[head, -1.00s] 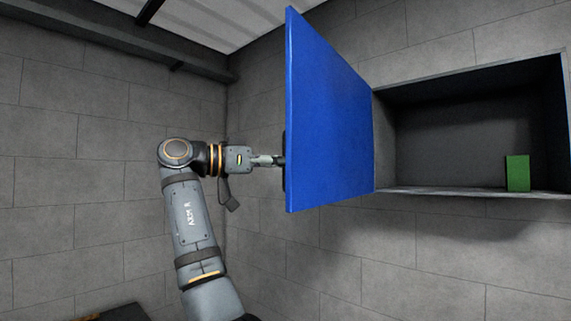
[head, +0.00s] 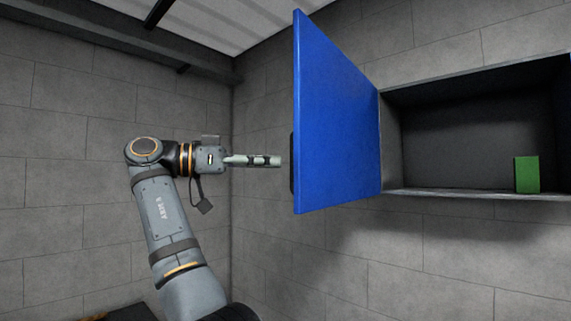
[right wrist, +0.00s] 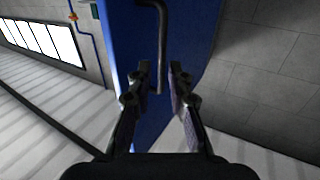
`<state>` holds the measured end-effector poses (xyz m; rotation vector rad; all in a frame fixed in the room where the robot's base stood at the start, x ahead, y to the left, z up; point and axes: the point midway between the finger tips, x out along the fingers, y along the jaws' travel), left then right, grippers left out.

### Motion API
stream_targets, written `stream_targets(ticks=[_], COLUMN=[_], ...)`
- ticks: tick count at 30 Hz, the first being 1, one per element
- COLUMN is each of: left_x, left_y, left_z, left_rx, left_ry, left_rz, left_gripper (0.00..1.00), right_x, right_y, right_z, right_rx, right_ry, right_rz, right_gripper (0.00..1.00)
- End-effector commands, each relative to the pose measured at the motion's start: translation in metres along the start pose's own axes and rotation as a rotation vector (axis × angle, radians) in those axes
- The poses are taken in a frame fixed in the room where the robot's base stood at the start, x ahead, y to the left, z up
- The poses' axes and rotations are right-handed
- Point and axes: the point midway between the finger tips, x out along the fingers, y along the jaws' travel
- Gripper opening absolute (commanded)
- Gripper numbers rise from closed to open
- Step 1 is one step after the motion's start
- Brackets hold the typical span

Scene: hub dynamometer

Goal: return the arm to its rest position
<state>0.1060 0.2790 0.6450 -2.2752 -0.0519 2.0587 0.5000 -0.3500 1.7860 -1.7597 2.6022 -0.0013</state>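My right gripper (head: 279,161) points at the blue cabinet door (head: 336,120) from its left side, with a small gap between the fingertips and the door's dark handle (head: 292,163). In the right wrist view the two fingers (right wrist: 160,72) are spread and hold nothing. The bar handle (right wrist: 162,45) shows ahead, in line with the gap between them, on the blue door (right wrist: 190,60). The door stands swung open. My left gripper is not in view.
The open cabinet (head: 440,195) is set against the grey block wall at the right, with a green block (head: 526,175) inside at its right. A dark beam (head: 130,50) runs along the upper left.

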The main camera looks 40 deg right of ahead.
Motion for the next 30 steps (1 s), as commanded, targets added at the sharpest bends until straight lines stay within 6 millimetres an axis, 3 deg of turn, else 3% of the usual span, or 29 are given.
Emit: stream_targets(ticks=[6,22,26,29,30], left_x=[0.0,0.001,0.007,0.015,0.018], left_y=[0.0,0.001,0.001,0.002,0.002], left_z=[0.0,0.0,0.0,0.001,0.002], left_rx=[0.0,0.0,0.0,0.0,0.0], left_ry=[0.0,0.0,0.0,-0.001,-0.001], left_rz=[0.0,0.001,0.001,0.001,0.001], left_gripper=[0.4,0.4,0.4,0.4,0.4], right_x=[-0.015,-0.015,-0.02,-0.027,-0.031], right_y=[0.001,-0.003,-0.04,-0.092,-0.113], right_z=[0.0,0.004,0.042,0.105,0.135], right_rx=[0.001,-0.008,-0.115,-0.275,-0.343], right_ry=[0.002,0.004,0.032,0.069,0.081], right_rz=[0.001,-0.004,-0.073,-0.183,-0.233], right_gripper=[0.19,0.19,0.19,0.19,0.19])
